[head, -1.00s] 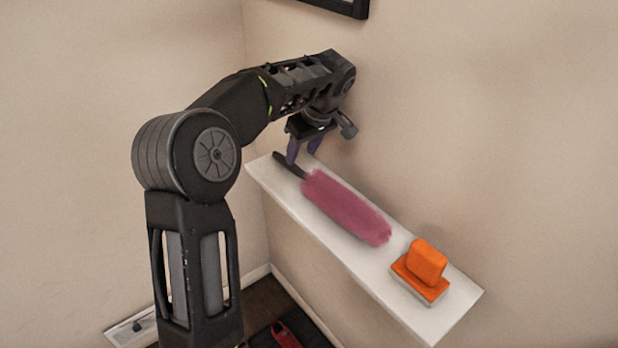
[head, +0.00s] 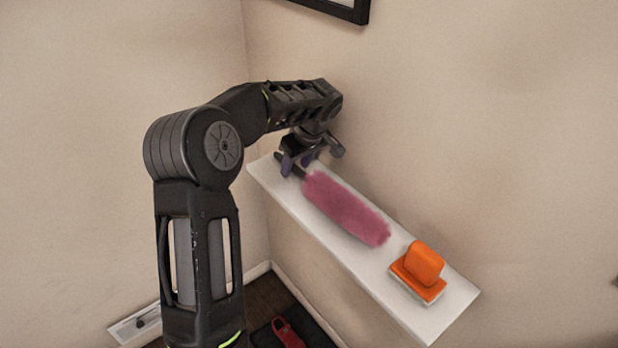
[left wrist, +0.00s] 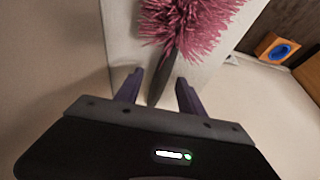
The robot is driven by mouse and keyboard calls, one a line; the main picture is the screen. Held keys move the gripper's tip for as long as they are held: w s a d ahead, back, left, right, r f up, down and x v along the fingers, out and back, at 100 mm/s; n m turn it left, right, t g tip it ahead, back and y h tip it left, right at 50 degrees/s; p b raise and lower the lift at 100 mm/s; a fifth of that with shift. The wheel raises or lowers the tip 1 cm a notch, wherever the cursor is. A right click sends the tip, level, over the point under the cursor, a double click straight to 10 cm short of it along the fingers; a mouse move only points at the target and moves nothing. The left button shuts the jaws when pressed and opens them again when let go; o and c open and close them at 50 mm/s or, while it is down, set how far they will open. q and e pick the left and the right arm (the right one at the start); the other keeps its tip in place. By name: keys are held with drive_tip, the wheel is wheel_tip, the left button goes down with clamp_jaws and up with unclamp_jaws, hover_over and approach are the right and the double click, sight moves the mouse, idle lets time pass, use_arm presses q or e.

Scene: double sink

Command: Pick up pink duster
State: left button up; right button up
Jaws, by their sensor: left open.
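The pink duster (head: 345,207) lies along a white shelf, its fluffy head toward the middle and its dark handle (head: 291,167) toward the far left end. My left gripper (head: 297,164) points down at the handle end, its two purple-grey fingers open on either side of the handle. In the left wrist view, the dark handle (left wrist: 163,78) shows between the open fingers (left wrist: 158,92), with no visible contact, and the pink fluff (left wrist: 190,25) lies beyond. My right gripper is not in view.
An orange sponge-like brush (head: 421,268) sits on the right end of the white shelf (head: 440,322). The wall rises close behind the shelf. A red object (head: 287,333) lies on the dark floor below. A black frame (head: 345,10) hangs above.

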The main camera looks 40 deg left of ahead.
use_arm(q)
drive_tip(key=shift+c, duration=0.4)
clamp_jaws()
idle(0.4)
